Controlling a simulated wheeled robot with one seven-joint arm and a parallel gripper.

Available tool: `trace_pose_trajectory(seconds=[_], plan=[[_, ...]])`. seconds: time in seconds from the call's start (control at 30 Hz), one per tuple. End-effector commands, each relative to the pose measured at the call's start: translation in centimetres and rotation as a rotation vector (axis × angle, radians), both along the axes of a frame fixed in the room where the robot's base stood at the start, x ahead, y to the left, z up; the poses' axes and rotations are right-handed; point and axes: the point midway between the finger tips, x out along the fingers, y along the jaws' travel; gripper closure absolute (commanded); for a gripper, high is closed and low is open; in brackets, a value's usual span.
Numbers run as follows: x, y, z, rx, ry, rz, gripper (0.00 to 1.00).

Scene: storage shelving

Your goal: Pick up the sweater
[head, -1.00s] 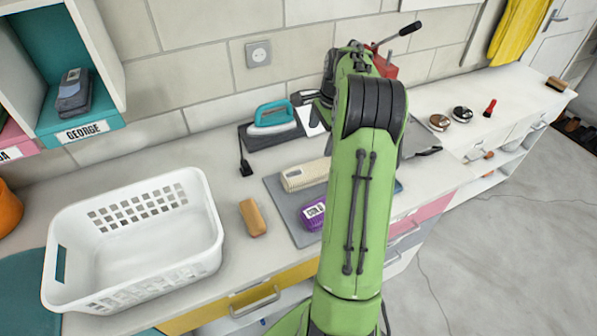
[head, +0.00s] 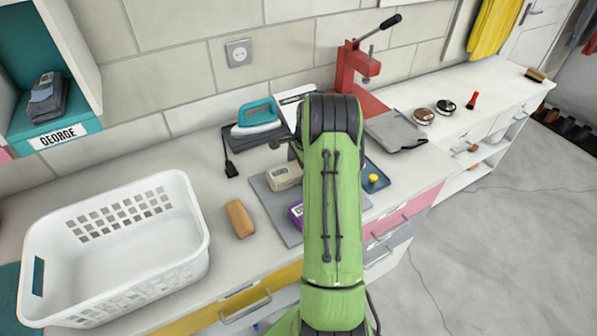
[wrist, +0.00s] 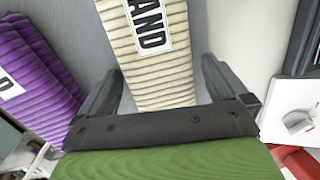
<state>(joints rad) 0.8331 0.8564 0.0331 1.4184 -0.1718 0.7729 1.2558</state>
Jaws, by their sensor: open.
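A cream, ribbed, folded knit garment (head: 285,176), likely a sweater, lies on a grey mat on the counter. In the wrist view the cream garment (wrist: 158,80) bears a white label ending in "AND". My gripper (wrist: 163,68) is open, with one finger on each side of the garment's near end. I cannot tell whether the fingers touch it. A purple ribbed folded garment (wrist: 35,75), also labelled, lies to the left; it shows partly behind my arm in the head view (head: 296,214). My gripper is hidden behind my arm in the head view.
A white basket (head: 190,240) and a tan block (head: 240,219) stand left of the grey mat (head: 263,190). A teal iron (head: 257,115) is behind it.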

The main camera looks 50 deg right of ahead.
Motion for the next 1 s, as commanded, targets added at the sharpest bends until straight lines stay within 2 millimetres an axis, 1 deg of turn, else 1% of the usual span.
trace_pose_trajectory(seconds=[0.03, 0.07, 0.43, 0.47, 0.63, 0.73, 0.77, 1.0], plan=[[0.0, 0.0, 0.0, 0.0, 0.0, 0.0, 0.03], [0.0, 0.0, 0.0, 0.0, 0.0, 0.0, 0.08], [0.0, 0.0, 0.1, 0.0, 0.0, 0.0, 0.64], [0.0, 0.0, 0.1, 0.0, -0.001, 0.0, 0.66], [0.0, 0.0, 0.1, 0.0, -0.001, 0.0, 0.67], [0.0, -0.1, 1.0, -0.002, -0.002, 0.0, 0.67], [0.0, -0.1, 1.5, -0.002, -0.002, 0.0, 0.67], [0.0, -0.1, 7.7, -0.003, -0.004, 0.0, 0.67]])
